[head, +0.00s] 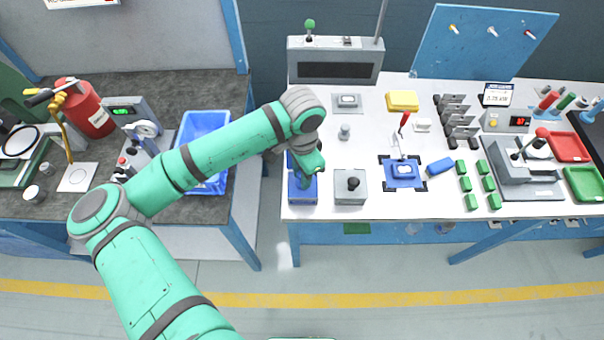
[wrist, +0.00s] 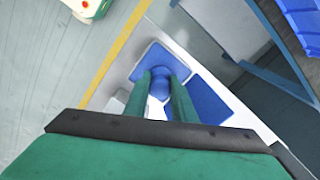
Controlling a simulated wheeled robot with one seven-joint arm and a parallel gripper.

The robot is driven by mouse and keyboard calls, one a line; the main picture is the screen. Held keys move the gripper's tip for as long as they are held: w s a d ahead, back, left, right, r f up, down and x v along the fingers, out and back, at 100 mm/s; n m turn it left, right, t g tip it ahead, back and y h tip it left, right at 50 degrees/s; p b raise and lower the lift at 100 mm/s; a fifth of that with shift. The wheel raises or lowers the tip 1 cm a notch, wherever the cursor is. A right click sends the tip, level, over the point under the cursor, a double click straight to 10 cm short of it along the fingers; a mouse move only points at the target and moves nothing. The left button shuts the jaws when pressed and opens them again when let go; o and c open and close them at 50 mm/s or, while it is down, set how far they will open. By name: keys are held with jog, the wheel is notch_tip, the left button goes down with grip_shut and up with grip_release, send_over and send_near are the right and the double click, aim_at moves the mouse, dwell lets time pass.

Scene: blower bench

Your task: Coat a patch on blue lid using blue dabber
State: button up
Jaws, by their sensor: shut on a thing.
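My gripper (head: 304,177) is at the left front corner of the white bench, over a blue box (head: 302,192). In the wrist view its two green fingers (wrist: 165,95) are shut on the blue dabber (wrist: 160,84), which points down toward the blue surfaces. Whether the dabber's tip touches the box is hidden.
A grey box with a black knob (head: 350,187) stands just right of the blue box. A blue cylinder (head: 440,166) and several green blocks (head: 468,184) lie right of the lid. A blue bin (head: 207,122) stands on the left bench, across a gap.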

dwell(0.4)
jog(key=shift+r, duration=3.45)
jog(key=shift+c, duration=0.2)
